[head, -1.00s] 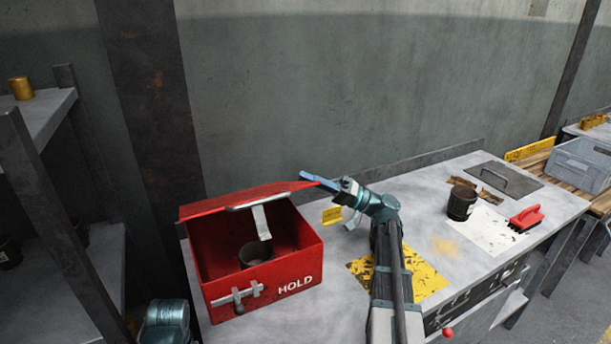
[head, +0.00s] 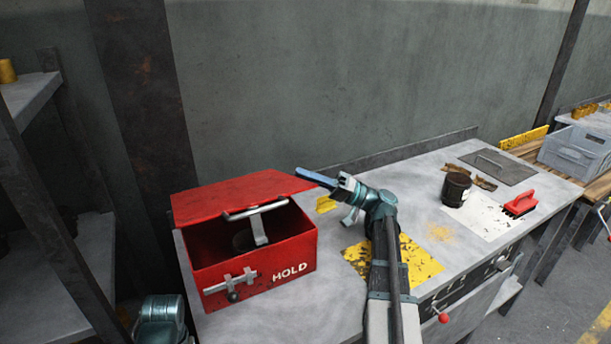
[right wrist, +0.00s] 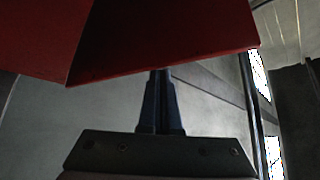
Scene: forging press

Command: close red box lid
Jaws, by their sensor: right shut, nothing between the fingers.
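The red box (head: 295,255) marked HOLD stands on the bench, with a dark cup (head: 243,240) inside. Its red lid (head: 235,195) is partly lowered, its top face showing and a dark gap left at the front. A grey handle and hasp (head: 258,222) hang at the lid's front edge. My right gripper (head: 299,172) is shut and empty, its fingertips at the lid's right corner. In the right wrist view the shut fingers (right wrist: 160,75) reach the edge of the red lid (right wrist: 160,35); I cannot tell whether they touch. My left gripper is out of view.
Right of my right arm are a yellow worn patch (head: 415,262), a dark cup (head: 456,188), a red brush (head: 521,203) and a dark plate with a handle (head: 498,166). A grey crate (head: 575,150) stands at far right. A shelf stands at left.

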